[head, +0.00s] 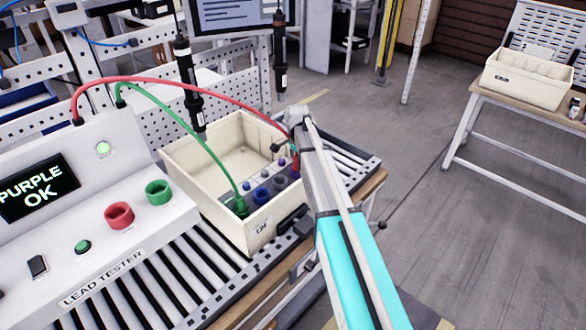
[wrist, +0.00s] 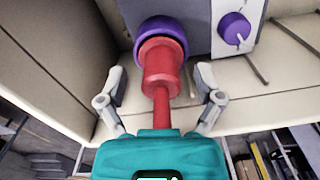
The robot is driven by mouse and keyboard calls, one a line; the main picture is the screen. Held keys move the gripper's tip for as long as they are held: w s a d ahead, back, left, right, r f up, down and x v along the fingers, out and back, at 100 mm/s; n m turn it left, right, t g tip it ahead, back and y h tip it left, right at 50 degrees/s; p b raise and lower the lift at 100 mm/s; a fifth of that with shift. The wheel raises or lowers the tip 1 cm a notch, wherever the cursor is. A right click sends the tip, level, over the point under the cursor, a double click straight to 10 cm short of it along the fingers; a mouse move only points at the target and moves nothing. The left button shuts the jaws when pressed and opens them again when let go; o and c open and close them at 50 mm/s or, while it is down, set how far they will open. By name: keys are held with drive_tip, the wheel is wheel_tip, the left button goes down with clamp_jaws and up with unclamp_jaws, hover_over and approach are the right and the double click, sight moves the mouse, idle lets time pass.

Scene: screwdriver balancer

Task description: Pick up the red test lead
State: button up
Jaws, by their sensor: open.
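The red test lead (head: 150,79) arcs from the lead tester (head: 105,258) to the right side of the cream bin (head: 210,200). In the wrist view its red plug (wrist: 163,68) stands at a purple socket (wrist: 161,30). My gripper (wrist: 159,76) is open, with one finger on each side of the plug and a visible gap on both sides. In the head view my arm hides most of the plug end. The green test lead (head: 185,128) runs from the tester to a socket at the bin's near left. The tester screen (head: 38,188) reads "PURPLE OK".
The bin sits on a roller conveyor (head: 165,290). Dark screwdrivers (head: 188,80) hang over the bin's back and right side. A purple knob (wrist: 234,28) is right of the plug in the wrist view. Another bin (head: 525,78) stands on a far bench.

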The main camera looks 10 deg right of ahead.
idle(0.4)
clamp_jaws()
